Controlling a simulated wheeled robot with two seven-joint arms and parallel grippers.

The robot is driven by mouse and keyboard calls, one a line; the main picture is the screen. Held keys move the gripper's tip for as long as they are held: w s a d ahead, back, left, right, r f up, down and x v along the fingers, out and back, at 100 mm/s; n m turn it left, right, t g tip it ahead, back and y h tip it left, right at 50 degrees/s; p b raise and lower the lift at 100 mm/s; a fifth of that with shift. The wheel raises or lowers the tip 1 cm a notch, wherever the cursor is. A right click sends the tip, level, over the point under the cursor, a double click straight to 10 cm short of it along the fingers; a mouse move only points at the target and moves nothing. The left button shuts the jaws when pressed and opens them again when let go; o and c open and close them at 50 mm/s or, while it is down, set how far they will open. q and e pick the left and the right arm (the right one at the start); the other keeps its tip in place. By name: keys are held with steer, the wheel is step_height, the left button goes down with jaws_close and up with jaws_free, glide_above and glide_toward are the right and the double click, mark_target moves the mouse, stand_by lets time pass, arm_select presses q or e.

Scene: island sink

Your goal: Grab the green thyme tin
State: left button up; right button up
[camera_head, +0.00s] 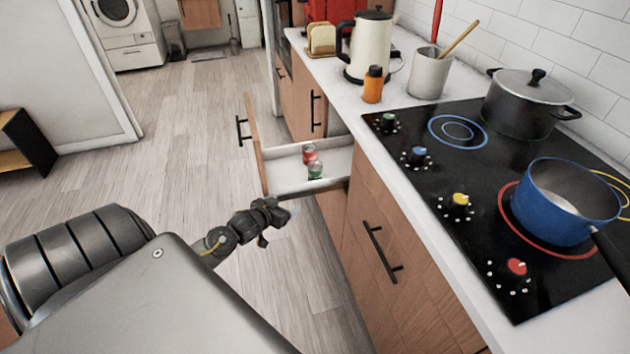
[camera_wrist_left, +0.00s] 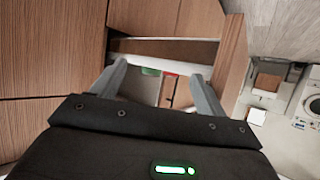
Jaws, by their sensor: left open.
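The green thyme tin (camera_head: 315,172) stands in the open drawer (camera_head: 285,176), close beside a red tin (camera_head: 309,153). My left gripper (camera_head: 284,216) is open and empty, in front of the drawer and apart from the tins. In the left wrist view, the two fingers (camera_wrist_left: 157,80) point toward the drawer. Between them, a small bit of green (camera_wrist_left: 150,71) and a bit of red (camera_wrist_left: 171,75) show; most of both tins is hidden there. My right gripper is not in view.
The counter edge and the black cooktop (camera_head: 440,170) lie right of the drawer. A blue pot (camera_head: 565,205), a dark pot (camera_head: 525,110), an orange bottle (camera_head: 373,88) and a cream kettle (camera_head: 370,45) stand on top.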

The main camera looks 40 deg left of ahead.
arm_select(q)
step_height(320, 180, up, 3)
steer(key=w, duration=0.2)
glide_toward(312, 169)
steer(key=shift+t, duration=0.4)
steer(key=x, duration=0.4)
steer(key=shift+w+f+b, duration=0.2)
steer(key=shift+f+b, duration=0.2)
steer(key=shift+f, duration=0.05)
steer(key=b+x, duration=0.1)
steer(key=x, duration=0.3)
steer(key=shift+w+a+f, duration=0.1)
steer(key=shift+w+f, duration=0.1)
steer(key=shift+w, duration=0.35)
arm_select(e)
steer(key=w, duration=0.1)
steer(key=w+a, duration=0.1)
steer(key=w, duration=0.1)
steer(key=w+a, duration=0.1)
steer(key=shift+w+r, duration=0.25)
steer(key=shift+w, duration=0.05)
